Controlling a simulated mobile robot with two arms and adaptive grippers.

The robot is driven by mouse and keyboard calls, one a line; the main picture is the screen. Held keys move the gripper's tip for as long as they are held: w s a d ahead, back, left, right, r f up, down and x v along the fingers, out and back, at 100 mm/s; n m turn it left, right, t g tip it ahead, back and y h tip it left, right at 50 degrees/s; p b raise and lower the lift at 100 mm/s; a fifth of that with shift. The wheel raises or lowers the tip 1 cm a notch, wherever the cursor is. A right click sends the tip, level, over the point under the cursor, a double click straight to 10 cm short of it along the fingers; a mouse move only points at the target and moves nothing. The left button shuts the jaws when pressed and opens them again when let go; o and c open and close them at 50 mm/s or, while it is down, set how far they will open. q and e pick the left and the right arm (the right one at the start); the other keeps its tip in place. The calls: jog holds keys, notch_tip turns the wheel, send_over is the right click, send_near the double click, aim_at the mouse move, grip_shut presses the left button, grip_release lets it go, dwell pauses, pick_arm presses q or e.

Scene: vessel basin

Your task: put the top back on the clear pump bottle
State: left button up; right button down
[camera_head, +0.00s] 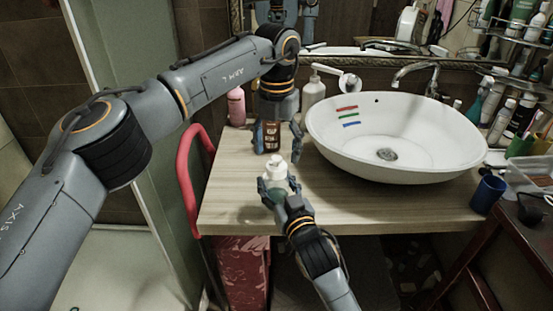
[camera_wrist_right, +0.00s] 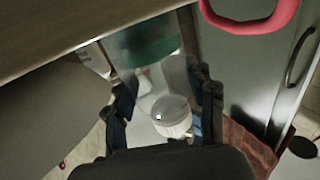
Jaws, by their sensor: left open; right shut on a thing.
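My left gripper (camera_head: 278,140) is open, pointing down around or just in front of a brown labelled bottle (camera_head: 271,138), whose top is hidden.
A white basin (camera_head: 350,155) fills the counter's right side. A white pump bottle (camera_head: 313,92) and a pink bottle (camera_head: 236,106) stand at the back. A blue cup (camera_head: 487,194) stands at right. A red rail (camera_head: 187,165) runs along the left. Bare wooden counter (camera_head: 345,205) lies in front.

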pick_arm(q)
notch_tip(320, 180, up, 8)
dwell(0.4)
pick_arm(e)
jog(key=shift+c, duration=2)
grip_release()
jog(key=v, duration=1.2)
